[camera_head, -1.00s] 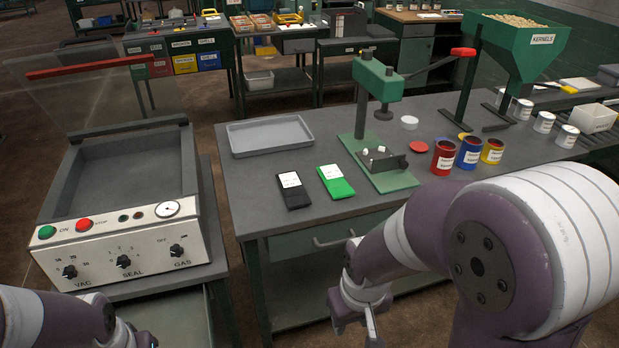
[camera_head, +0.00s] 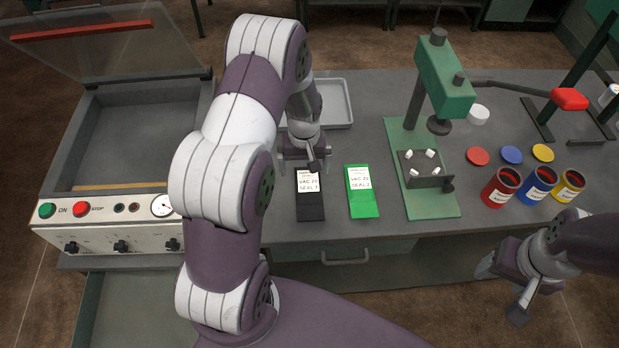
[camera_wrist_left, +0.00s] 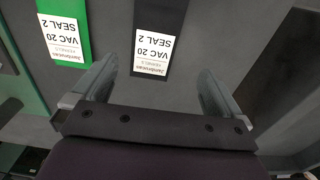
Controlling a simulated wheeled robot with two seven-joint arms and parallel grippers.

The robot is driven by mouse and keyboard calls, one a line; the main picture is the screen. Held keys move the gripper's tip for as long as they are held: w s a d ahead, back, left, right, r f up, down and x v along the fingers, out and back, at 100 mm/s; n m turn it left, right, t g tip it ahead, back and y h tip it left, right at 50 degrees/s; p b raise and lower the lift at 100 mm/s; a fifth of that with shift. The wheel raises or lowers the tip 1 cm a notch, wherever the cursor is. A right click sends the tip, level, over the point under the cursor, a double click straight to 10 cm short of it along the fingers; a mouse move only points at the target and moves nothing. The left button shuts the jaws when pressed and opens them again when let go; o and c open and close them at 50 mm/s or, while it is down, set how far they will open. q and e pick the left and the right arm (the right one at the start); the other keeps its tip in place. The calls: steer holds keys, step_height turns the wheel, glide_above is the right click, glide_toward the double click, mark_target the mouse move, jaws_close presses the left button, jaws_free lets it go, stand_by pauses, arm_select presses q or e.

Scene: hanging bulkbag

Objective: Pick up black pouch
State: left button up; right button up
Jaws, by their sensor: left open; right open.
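The black pouch (camera_head: 310,200) lies flat on the grey workbench, with a white label reading VAC and SEAL at its far end. A green pouch (camera_head: 362,196) with a similar label lies to its right. My left gripper (camera_head: 307,168) is above the far end of the black pouch, open and empty. In the left wrist view the black pouch (camera_wrist_left: 159,65) lies beyond and between the two spread fingers (camera_wrist_left: 163,88); the green pouch (camera_wrist_left: 64,38) is to the left there. My right gripper (camera_head: 520,300) is open, low in front of the bench's front edge at the right.
A grey tray (camera_head: 340,103) lies behind my left gripper. A green press (camera_head: 428,202) stands right of the pouches. Red, blue and yellow cans (camera_head: 536,187) stand further right. A vacuum sealer (camera_head: 105,218) with a raised clear lid is at the left.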

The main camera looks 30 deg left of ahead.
mark_target(308, 183)
arm_select(q)
steer(key=f, duration=0.2)
steer(key=f+p, duration=0.1)
steer(key=f, duration=0.1)
steer(key=w+f+p, duration=0.1)
steer(key=f, duration=0.2)
steer(key=shift+w+d, duration=0.1)
steer(key=shift+d, duration=0.15)
steer(key=shift+f, duration=0.45)
steer(key=c, duration=1.1)
arm_select(e)
steer(key=shift+w+r, duration=0.25)
steer(key=shift+r, duration=0.35)
steer(key=shift+w+r, duration=0.25)
steer(key=shift+r, duration=0.3)
